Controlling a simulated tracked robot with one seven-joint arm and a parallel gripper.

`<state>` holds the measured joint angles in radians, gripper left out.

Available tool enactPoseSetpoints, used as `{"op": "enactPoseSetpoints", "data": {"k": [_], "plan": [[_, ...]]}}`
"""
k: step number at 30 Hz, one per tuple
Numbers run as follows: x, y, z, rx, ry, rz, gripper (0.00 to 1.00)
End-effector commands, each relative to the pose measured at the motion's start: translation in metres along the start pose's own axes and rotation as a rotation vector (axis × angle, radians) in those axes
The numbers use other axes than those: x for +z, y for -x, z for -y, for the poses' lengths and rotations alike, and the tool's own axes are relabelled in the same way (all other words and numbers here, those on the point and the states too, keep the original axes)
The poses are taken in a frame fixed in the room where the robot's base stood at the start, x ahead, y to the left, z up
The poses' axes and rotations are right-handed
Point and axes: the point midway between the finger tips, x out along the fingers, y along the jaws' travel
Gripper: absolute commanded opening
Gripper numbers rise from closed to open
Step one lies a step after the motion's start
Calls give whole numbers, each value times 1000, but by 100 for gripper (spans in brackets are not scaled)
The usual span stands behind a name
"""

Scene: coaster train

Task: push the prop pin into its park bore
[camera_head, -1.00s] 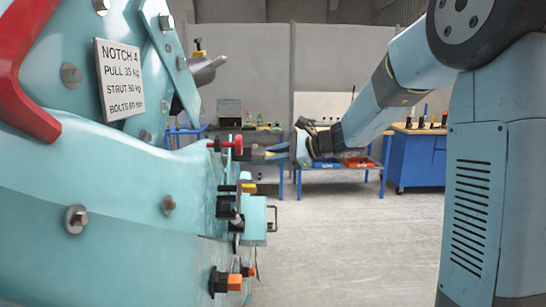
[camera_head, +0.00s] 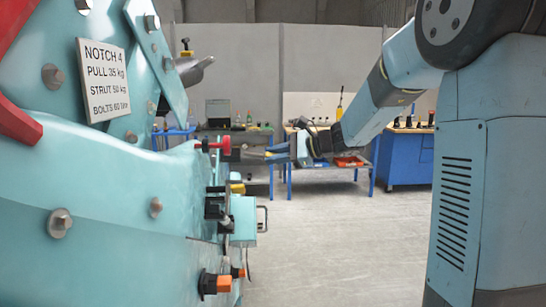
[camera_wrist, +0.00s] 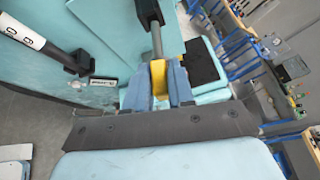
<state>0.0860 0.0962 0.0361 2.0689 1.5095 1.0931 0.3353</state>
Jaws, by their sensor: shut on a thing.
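My gripper (camera_head: 270,153) is to the right of the teal machine's edge in the head view. In the wrist view, my gripper's blue fingers (camera_wrist: 158,88) are shut on a yellow piece (camera_wrist: 158,72). A grey rod (camera_wrist: 156,40) runs up from the yellow piece toward a black block (camera_wrist: 150,12). This may be the prop pin; the head view is too small to tell. A red knob (camera_head: 226,145) stands out from the machine, left of my gripper with a gap between them. I cannot make out the park bore.
The teal machine (camera_head: 110,185) fills the left, with a label plate (camera_head: 103,78), bolts and black-orange fittings (camera_head: 215,283) along its edge. A blue bench (camera_head: 405,160) and a table with trays (camera_head: 345,162) stand behind. The grey floor (camera_head: 340,240) between is clear.

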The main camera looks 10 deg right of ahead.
Motion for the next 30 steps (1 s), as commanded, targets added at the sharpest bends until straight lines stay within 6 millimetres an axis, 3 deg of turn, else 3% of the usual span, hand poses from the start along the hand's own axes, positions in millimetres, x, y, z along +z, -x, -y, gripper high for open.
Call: {"op": "enactPoseSetpoints", "data": {"k": [30], "plan": [[-11,21,3,-1,0,0,0]]}}
